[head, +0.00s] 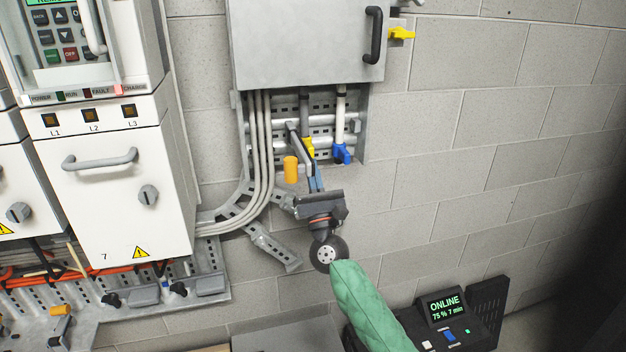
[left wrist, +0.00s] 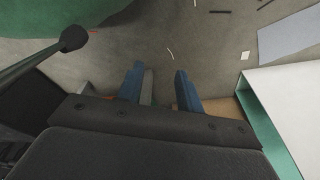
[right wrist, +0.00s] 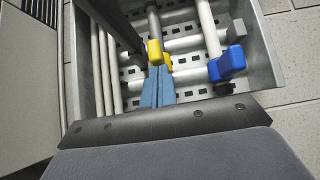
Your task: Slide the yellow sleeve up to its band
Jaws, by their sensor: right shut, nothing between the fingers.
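The yellow sleeve (head: 308,147) is a small block-like piece low on a grey pipe, inside the open bay under the grey cabinet. In the right wrist view the yellow sleeve (right wrist: 156,52) stands just beyond my fingertips. My right gripper (head: 313,170) is shut and empty, its blue fingers together right below the sleeve. In the right wrist view my right gripper (right wrist: 157,70) overlaps the sleeve's lower edge; I cannot tell whether it touches. I cannot clearly make out the sleeve's band. My left gripper (left wrist: 155,85) is open and empty above the floor.
A blue sleeve (head: 341,153) sits on a white pipe to the right and also shows in the right wrist view (right wrist: 227,65). An orange cylinder (head: 291,170) is just left of my right fingers. Bent grey conduits (head: 262,150) run at the left.

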